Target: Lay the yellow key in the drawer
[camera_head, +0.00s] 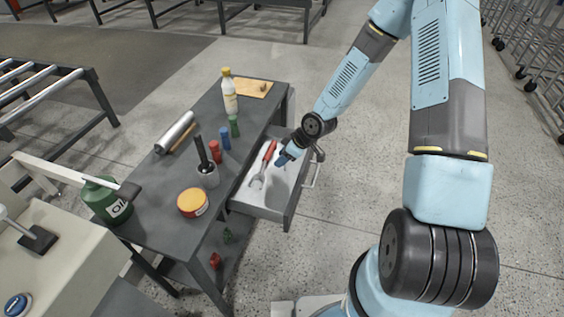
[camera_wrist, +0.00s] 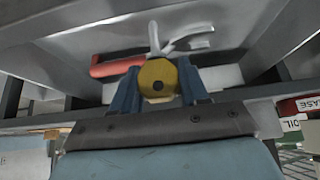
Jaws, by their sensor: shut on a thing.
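The yellow key (camera_wrist: 157,78) is gripped between the two blue fingers of my gripper (camera_wrist: 158,84) in the wrist view. The drawer is pulled out from the grey workbench. In the wrist view the drawer's walls (camera_wrist: 245,50) surround the key, but I cannot tell whether the key touches the floor.
A red-handled tool (camera_head: 268,150) with a pale head lies in the drawer beside my gripper; its red handle (camera_wrist: 112,69) also shows in the wrist view. The workbench top (camera_head: 160,215) holds a yellow tin (camera_head: 193,203), bottles and a cup. Floor right of the drawer is clear.

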